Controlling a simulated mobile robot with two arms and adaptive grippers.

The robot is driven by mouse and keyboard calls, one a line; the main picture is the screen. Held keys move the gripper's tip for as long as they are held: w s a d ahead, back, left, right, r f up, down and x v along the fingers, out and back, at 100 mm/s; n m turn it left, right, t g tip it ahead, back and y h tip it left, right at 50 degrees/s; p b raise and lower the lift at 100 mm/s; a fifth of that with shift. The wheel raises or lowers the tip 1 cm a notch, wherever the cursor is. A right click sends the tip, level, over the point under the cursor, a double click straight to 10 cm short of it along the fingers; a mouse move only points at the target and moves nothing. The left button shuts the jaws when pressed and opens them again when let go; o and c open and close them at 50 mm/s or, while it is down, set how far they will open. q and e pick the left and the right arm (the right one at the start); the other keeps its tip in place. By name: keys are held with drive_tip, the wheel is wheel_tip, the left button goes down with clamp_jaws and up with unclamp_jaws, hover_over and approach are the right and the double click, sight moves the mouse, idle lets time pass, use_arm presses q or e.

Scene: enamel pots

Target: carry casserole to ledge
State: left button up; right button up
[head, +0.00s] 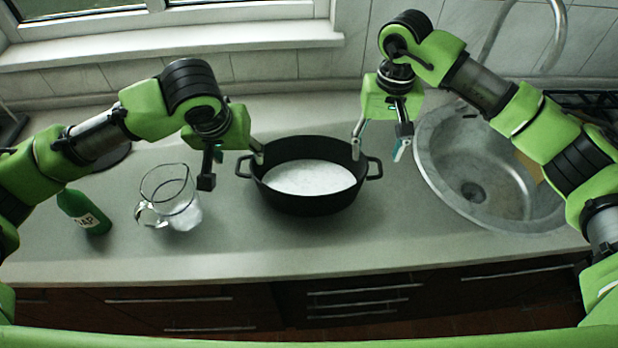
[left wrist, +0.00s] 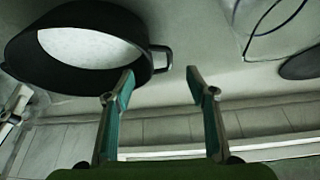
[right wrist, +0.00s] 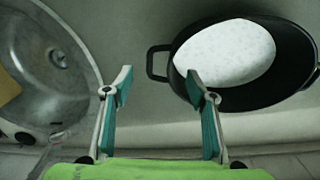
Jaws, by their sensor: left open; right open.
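The casserole (head: 312,204) is a black two-handled pot with white speckled contents, upright on the grey counter. My left gripper (head: 232,167) is open and empty near its left handle (head: 243,166). In the left wrist view that handle (left wrist: 164,60) shows just beyond the open fingertips (left wrist: 160,80). My right gripper (head: 378,150) is open near the right handle (head: 375,168). In the right wrist view that handle (right wrist: 154,63) shows just beyond the fingertips (right wrist: 158,81). Neither gripper is closed on a handle. The pale window ledge (head: 170,43) runs along the back wall.
A glass jug (head: 170,195) and a green soap bottle (head: 82,212) stand left of the casserole. A round sink (head: 440,175) with a tap (head: 558,30) is on the right. The counter in front of the casserole (head: 290,250) is clear, and the visible ledge looks bare.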

sight(245, 165)
use_arm(q)
drive_tip(key=x, duration=0.6)
drive_tip(key=shift+w+f, duration=0.1)
drive_tip(key=shift+f, duration=0.25)
use_arm(e)
wheel_tip(245, 165, down, 7)
drive_tip(key=shift+r, duration=0.2)
use_arm(q)
clamp_jaws()
use_arm(e)
clamp_jaws()
